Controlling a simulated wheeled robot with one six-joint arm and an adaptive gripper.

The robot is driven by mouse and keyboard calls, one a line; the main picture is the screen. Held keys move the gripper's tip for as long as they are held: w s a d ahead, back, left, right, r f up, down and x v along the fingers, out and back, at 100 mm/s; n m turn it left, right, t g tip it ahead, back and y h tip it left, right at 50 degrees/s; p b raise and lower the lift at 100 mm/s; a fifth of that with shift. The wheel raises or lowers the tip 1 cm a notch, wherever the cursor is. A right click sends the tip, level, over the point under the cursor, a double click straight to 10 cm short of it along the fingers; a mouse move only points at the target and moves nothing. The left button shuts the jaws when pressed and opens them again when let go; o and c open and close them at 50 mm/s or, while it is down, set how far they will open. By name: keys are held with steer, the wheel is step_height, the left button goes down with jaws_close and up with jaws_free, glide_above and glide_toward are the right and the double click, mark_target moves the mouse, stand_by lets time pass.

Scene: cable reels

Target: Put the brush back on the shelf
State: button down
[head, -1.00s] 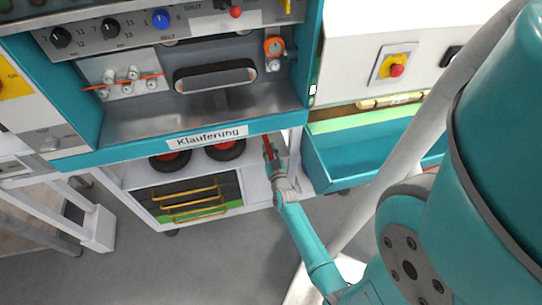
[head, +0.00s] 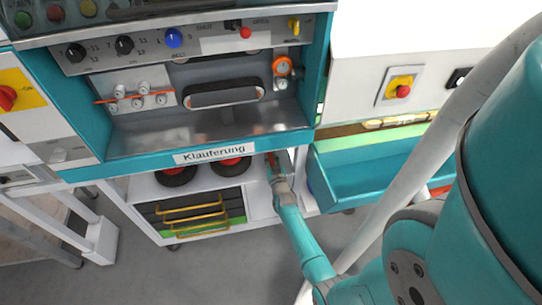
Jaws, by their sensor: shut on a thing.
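My gripper (head: 272,161) is at the front edge of the teal machine, at the right end of the "Klauferung" label in the head view. It is shut on a narrow reddish thing, taken to be the brush (head: 270,158). The brush is small here and mostly hidden by the gripper and the machine edge, so its bristles cannot be made out. Below and behind my gripper is a white lower shelf (head: 258,203), with a bare part at its right end.
Reels with red centres (head: 177,175) stand on the lower shelf, left of my gripper. A dark and green crate with yellow bars (head: 195,213) is in front of them. A teal bin (head: 365,170) is at the right. The machine ledge overhangs the shelf.

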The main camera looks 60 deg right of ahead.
steer(key=shift+f, duration=0.2)
steer(key=c, duration=0.9)
jaws_free()
steer(key=shift+c, duration=0.2)
steer(key=v, duration=2.8)
